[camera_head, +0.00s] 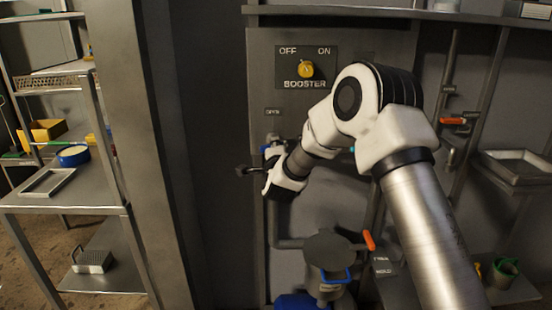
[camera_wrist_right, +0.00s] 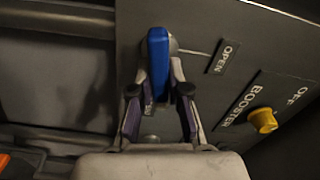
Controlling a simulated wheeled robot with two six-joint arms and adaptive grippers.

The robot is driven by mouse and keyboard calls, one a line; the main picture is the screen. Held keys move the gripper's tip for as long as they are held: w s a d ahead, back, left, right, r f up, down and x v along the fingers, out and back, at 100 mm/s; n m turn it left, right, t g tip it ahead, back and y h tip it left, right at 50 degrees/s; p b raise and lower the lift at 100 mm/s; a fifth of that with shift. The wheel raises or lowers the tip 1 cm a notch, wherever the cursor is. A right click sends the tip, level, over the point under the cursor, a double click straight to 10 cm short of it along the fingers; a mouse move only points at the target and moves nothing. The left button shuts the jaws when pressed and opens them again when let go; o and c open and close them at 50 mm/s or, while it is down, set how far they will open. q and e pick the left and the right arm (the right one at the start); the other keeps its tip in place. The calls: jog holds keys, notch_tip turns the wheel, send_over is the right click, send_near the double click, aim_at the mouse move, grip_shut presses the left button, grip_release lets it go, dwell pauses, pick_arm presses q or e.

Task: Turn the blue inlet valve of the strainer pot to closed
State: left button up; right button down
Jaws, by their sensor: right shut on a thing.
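The blue valve handle (camera_wrist_right: 158,52) shows upright in the right wrist view, in front of a grey panel. My right gripper (camera_wrist_right: 158,88) is shut on the handle, one finger on each side of it. In the head view my right gripper (camera_head: 262,170) reaches left to the upright pipe, and only a small part of the blue handle (camera_head: 268,149) shows beside it. The strainer pot (camera_head: 328,250) with its round grey lid stands below. My left gripper is not in view.
The panel carries an OPEN label (camera_wrist_right: 224,57) near the handle and a yellow BOOSTER knob (camera_head: 306,69) above. An orange handle (camera_head: 368,240) is beside the pot. A shelf rack (camera_head: 70,198) stands at the left, and a tray (camera_head: 515,165) is at the right.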

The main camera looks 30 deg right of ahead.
jog(key=shift+f+m+b, duration=0.15)
jog(key=shift+m+b, duration=1.15)
jog(key=c, duration=1.1)
grip_release()
jog(key=v, duration=1.2)
jog(key=shift+s, duration=0.1)
jog(key=shift+d, duration=0.1)
